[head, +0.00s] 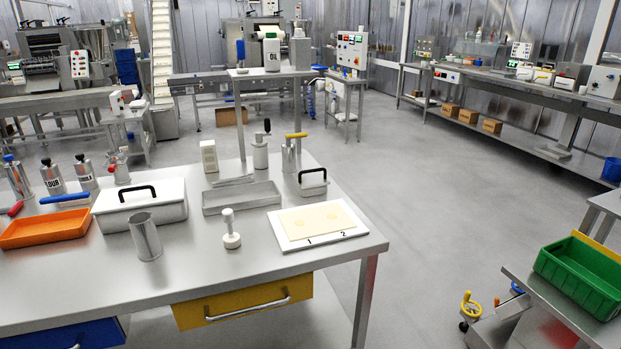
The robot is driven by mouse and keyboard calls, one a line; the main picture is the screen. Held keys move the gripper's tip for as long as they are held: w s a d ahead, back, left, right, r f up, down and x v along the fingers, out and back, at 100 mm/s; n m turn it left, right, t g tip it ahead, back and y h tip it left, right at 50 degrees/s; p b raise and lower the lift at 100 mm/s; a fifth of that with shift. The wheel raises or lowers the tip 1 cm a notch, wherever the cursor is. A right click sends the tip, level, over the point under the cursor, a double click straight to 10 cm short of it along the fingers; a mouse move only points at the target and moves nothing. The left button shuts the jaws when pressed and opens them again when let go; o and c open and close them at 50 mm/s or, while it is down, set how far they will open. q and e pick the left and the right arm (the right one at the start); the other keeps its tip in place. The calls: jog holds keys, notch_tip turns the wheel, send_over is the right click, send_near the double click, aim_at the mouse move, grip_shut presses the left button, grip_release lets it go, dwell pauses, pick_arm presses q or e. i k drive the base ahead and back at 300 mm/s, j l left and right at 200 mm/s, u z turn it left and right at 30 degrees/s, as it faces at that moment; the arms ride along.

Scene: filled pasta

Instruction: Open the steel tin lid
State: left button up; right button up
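A small steel tin (314,189) stands near the back right of the steel table, behind the white board. Its flat lid (303,179) with a black arched handle appears to be on it. A larger pale, box-shaped container (160,216) stands left of the middle, and its lid (117,201) also has a black handle and looks closed. The frame does not show for certain which of the two is the steel tin. Neither of my grippers is in view.
The steel table (70,290) also carries an orange tray (45,230), a steel cup (145,238), a white-based stamp (231,240), a shallow steel tray (240,197) and a white board (284,243) with a dough sheet. The front strip is clear. Open floor lies to the right.

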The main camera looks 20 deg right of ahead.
aim_at(308, 179)
jog(key=i, duration=0.45)
jog(key=z, duration=1.05)
jog(key=i, duration=0.05)
